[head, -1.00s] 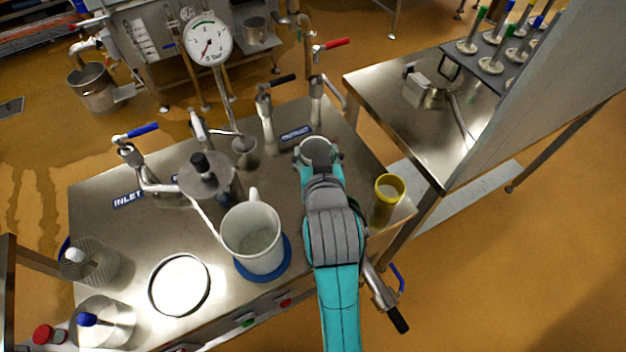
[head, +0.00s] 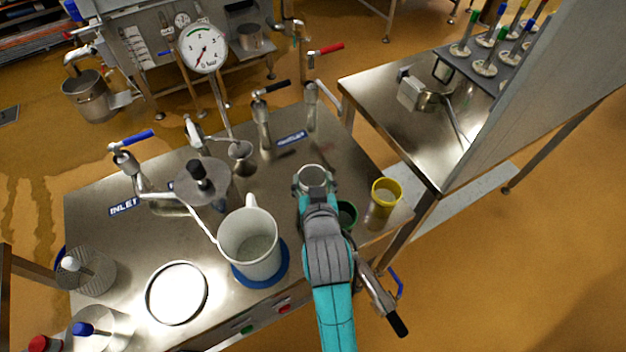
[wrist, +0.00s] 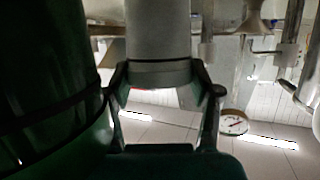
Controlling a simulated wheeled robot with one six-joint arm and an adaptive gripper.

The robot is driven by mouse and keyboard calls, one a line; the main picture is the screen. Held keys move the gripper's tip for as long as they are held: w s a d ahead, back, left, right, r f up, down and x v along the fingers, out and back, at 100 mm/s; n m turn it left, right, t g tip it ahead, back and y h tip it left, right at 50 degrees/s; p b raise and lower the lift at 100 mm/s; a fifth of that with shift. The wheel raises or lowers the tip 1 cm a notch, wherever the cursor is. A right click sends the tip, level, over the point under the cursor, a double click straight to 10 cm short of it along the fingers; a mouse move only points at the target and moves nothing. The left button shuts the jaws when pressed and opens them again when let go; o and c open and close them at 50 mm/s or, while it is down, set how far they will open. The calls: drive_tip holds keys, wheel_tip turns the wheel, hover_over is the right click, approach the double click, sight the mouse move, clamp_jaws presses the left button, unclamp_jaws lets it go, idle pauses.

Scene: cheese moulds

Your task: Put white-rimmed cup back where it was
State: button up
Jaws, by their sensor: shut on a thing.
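The white-rimmed cup (head: 312,175) is in my gripper (head: 315,188) over the right part of the steel table, its open top facing up. In the wrist view the pale grey cup (wrist: 157,35) stands between the fingers of my gripper (wrist: 163,90), which are shut on it. Whether its base touches the table is hidden. A green cup (head: 347,213) is just right of my gripper, partly covered by my arm. A large dark green surface, probably this cup (wrist: 45,90), fills the left of the wrist view.
A yellow-rimmed cup (head: 385,197) stands at the table's (head: 275,190) right edge. A big white jug (head: 249,245) on a blue mat (head: 283,264) is left of my arm. A lidded pot (head: 201,182), valves and a white disc (head: 177,292) occupy the left side.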

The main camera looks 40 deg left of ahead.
drive_tip(key=o, duration=1.2)
drive_tip(key=shift+f, duration=0.1)
drive_tip(key=shift+o, duration=0.2)
drive_tip(key=shift+s+d+r, duration=0.1)
drive_tip(key=shift+r, duration=0.15)
drive_tip(key=v, duration=1.1)
drive_tip(key=shift+s+d, duration=0.25)
drive_tip(key=shift+r, duration=0.1)
